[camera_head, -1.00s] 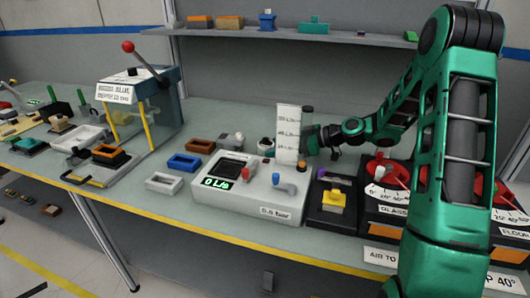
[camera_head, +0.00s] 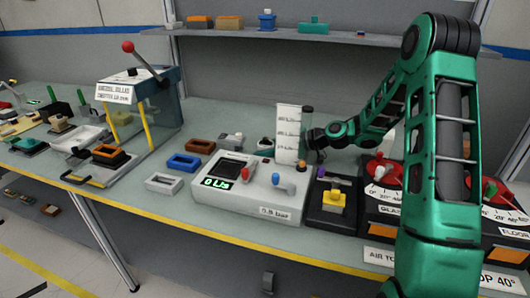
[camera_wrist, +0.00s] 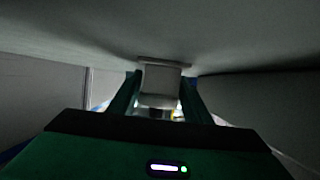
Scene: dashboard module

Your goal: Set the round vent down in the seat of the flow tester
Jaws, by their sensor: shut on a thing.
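My gripper (camera_wrist: 158,98) is shut on a pale grey piece (camera_wrist: 162,78) with a wider flange, seen between its two green fingers in the dark wrist view. I take this piece for the round vent; its round shape does not show clearly. In the head view my gripper (camera_head: 314,142) is beside the right edge of the white scale panel, and the held piece cannot be made out. The flow tester (camera_head: 245,196) is the pale box with a green-lit display, a red knob and a blue-and-white handle. A dark square recess (camera_head: 232,166) is in its top; I cannot tell whether this is the seat.
The white scale panel (camera_head: 288,133) and a dark upright tube (camera_head: 306,122) stand at the tester's back. A black unit with a yellow block (camera_head: 332,200) and red dials (camera_head: 383,170) are to the right. Blue (camera_head: 184,162) and white (camera_head: 164,183) trays lie left.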

